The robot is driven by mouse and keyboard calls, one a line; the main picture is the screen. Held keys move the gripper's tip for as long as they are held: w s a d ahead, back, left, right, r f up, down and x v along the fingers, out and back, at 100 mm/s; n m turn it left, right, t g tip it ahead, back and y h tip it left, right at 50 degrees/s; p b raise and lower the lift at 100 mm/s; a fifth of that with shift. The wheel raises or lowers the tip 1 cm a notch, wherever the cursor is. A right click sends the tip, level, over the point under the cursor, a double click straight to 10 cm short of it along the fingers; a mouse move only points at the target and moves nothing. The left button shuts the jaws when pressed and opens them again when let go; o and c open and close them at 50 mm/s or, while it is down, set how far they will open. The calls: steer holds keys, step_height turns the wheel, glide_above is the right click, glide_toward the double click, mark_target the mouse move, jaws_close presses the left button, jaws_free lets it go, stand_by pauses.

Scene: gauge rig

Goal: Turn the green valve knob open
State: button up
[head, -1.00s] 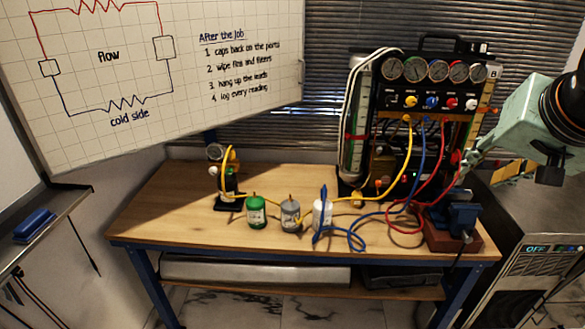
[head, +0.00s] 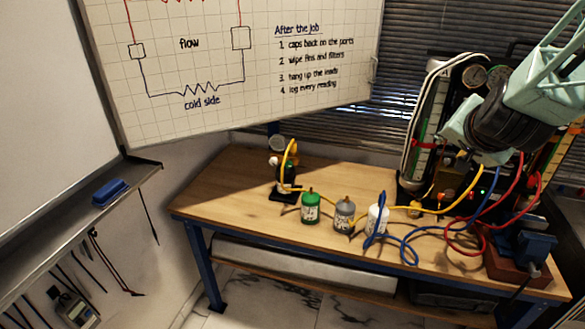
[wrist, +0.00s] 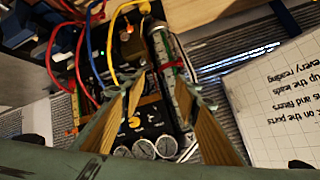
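I cannot make out a green valve knob in either view. The gauge panel (wrist: 150,118), seen upside down in the wrist view, has a yellow knob (wrist: 134,122) and a row of round gauges (wrist: 143,149). In the head view my arm hides most of this panel. My gripper (wrist: 153,88) is open in the wrist view, its two wood-coloured finger pads spread apart with nothing between them but the panel and a glass tube beyond. In the head view my gripper's green-grey body (head: 461,124) is in front of the panel; its fingertips are hidden.
Yellow (head: 440,208), blue (head: 410,246) and red hoses (head: 519,185) loop across the workbench (head: 235,192). A green can (head: 311,208), a grey can (head: 344,215) and a white bottle (head: 373,218) stand there. A small gauge stand (head: 285,182) is behind. A whiteboard (head: 330,90) hangs left.

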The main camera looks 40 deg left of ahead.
steer(key=w+a+f+m+t, duration=0.1)
steer(key=a+f, duration=0.1)
steer(key=a, duration=0.5)
steer(key=w+a+f, duration=0.1)
steer(key=a+f, duration=0.2)
steer(key=a, duration=0.4)
steer(key=m+t+y, duration=0.2)
steer(key=t+y, duration=0.1)
steer(key=t, duration=0.2)
glide_toward(288, 166)
steer(key=v, duration=0.4)
steer(key=shift+s+d+f+p, duration=0.1)
steer(key=shift+s+d+p, duration=0.05)
steer(key=shift+s+p, duration=0.15)
steer(key=shift+w, duration=0.15)
steer(key=shift+x, duration=6.75)
